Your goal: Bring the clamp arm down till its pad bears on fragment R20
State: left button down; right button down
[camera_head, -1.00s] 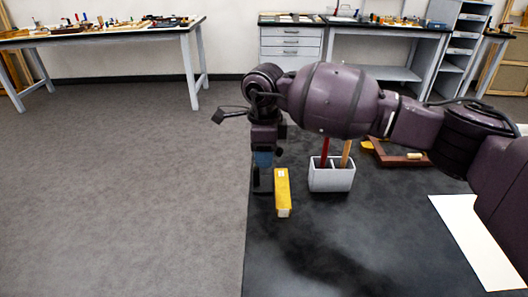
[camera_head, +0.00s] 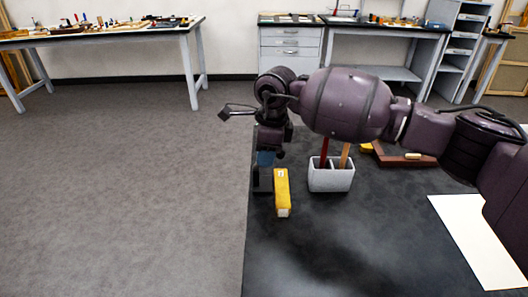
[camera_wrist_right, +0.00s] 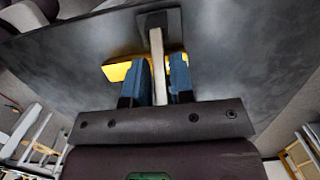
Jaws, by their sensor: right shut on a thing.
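The yellow fragment (camera_head: 282,196), which I take to be R20, lies on the dark table near its left edge, with a pale label on top. A dark upright piece (camera_head: 262,181), seemingly part of the clamp, stands just left of it. My right gripper (camera_head: 265,160) points down over this piece. In the right wrist view, its blue fingers (camera_wrist_right: 161,80) are shut on a pale bar, the clamp arm (camera_wrist_right: 157,46), which runs from a dark block (camera_wrist_right: 160,20). The fragment (camera_wrist_right: 118,71) shows behind the fingers. The pad is hidden, so I cannot tell whether it touches the fragment.
A light grey two-compartment holder (camera_head: 331,180) with a red and a wooden handle stands right of the fragment. A brown tray (camera_head: 405,160) lies behind it, and a white sheet (camera_head: 475,240) lies at right. The table front is clear.

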jog(key=shift+d+f+y, duration=0.15)
jog(key=shift+d+y, duration=0.05)
jog(key=shift+y, duration=0.4)
jog(key=shift+d+f+y, duration=0.15)
jog(key=shift+d+y, duration=0.05)
jog(key=shift+y, duration=0.4)
jog(key=shift+d+f+y+b, duration=0.15)
jog(key=shift+d+f+y, duration=0.1)
jog(key=shift+y, duration=0.55)
jog(key=shift+d+f+y+b, duration=0.15)
jog(key=shift+f+y, duration=0.1)
jog(key=shift+y, duration=0.55)
jog(key=c, duration=1.2)
grip_release()
jog(key=shift+o, duration=0.2)
